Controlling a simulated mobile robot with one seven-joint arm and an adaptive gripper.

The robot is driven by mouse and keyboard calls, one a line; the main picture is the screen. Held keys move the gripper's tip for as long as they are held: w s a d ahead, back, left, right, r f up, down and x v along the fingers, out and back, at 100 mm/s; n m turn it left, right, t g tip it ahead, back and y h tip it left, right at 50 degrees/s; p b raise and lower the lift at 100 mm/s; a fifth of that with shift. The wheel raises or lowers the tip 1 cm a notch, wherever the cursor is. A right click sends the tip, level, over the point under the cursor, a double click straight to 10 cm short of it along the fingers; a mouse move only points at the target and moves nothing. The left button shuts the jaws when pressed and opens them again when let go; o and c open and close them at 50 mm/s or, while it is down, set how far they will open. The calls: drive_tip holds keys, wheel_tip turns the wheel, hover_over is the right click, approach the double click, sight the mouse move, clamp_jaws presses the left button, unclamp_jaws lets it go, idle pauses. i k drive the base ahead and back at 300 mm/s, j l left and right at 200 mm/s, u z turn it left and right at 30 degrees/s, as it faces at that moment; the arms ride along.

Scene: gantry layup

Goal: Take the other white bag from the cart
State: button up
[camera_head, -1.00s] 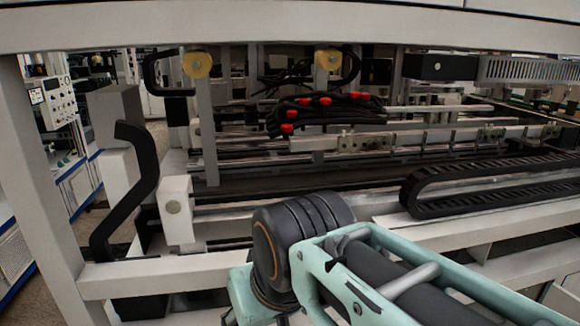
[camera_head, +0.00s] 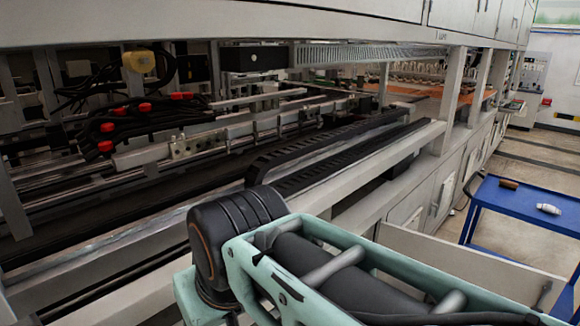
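A blue cart (camera_head: 557,217) stands on the floor at the right side of the head view, partly cut off by the picture edge. A small white bag (camera_head: 548,209) lies on its top. My arm's teal and black links fill the bottom middle of the view. My gripper is outside the picture, so its state does not show.
A long white gantry machine (camera_head: 420,150) runs from the left to the back right, with black cable chains (camera_head: 330,140) and rails inside. A brown item (camera_head: 509,184) lies on the cart near the bag. Clear floor (camera_head: 530,150) shows behind the cart.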

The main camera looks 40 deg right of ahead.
sight(547, 208)
drive_tip(key=z, duration=2.9)
drive_tip(key=i+l+z, duration=0.7)
drive_tip(key=i+z, duration=0.2)
drive_tip(key=i, duration=0.15)
drive_tip(key=i+l+z, duration=0.1)
drive_tip(key=i+z, duration=0.25)
drive_tip(key=i, duration=0.75)
drive_tip(key=i+u, duration=0.3)
drive_tip(key=i, duration=0.2)
drive_tip(key=i+l+u, duration=0.15)
drive_tip(key=i+u, duration=0.15)
drive_tip(key=i, duration=0.25)
drive_tip(key=i+u, duration=0.35)
drive_tip(key=u, duration=0.15)
drive_tip(key=i+u, duration=0.5)
drive_tip(key=k, duration=0.1)
